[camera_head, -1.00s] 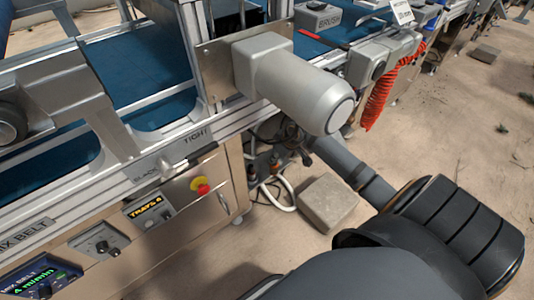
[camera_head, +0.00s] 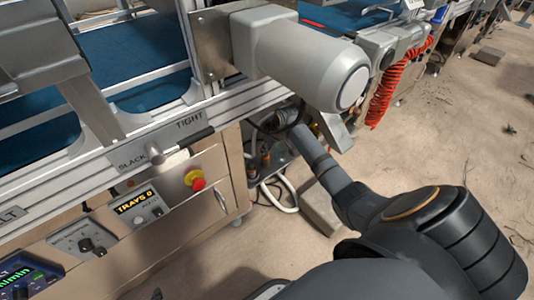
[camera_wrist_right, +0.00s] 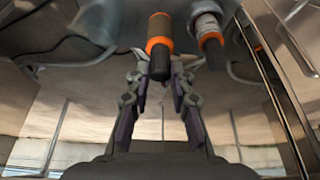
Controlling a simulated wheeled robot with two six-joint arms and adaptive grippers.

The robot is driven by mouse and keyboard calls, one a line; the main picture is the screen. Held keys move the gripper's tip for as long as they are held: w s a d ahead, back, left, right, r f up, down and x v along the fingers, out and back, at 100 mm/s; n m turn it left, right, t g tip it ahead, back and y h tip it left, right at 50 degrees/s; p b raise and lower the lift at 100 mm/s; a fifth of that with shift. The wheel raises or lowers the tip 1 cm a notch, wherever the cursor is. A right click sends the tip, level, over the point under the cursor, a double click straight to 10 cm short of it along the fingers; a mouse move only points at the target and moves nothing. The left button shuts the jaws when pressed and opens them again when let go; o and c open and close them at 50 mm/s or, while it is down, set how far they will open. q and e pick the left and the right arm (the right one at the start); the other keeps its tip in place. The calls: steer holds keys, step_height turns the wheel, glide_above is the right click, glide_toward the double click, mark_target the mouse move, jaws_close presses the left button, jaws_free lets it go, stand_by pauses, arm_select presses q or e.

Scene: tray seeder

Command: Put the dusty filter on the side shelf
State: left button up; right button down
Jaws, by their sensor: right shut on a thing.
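In the right wrist view two cylinders with orange bands hang side by side. The left one, brownish and dusty-looking, is the dusty filter (camera_wrist_right: 160,27); the other (camera_wrist_right: 208,28) has a pale label. My right gripper (camera_wrist_right: 158,80) is shut on the dark lower end of the dusty filter, which stays beside its neighbour. In the head view my right gripper (camera_head: 287,120) is under the grey motor, partly hidden, and the filter cannot be made out. No side shelf is clearly identifiable. My left gripper is not in view.
The grey motor (camera_head: 305,65) juts out just above my right arm. A red emergency button (camera_head: 197,182) sits on the cabinet front. A white hose (camera_head: 280,195) and a concrete block (camera_head: 322,208) are below. A coiled orange hose (camera_head: 385,95) hangs to the right. Floor on the right is open.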

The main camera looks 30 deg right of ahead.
mark_target(265, 157)
step_height(265, 157, down, 2)
steer(key=shift+f+b, duration=0.1)
steer(key=shift+b, duration=0.45)
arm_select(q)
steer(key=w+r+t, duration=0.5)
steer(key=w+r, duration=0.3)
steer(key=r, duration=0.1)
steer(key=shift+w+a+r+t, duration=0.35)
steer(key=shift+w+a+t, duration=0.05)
arm_select(e)
steer(key=shift+f, duration=0.15)
steer(key=c, duration=1.2)
jaws_free()
steer(key=shift+o, duration=0.2)
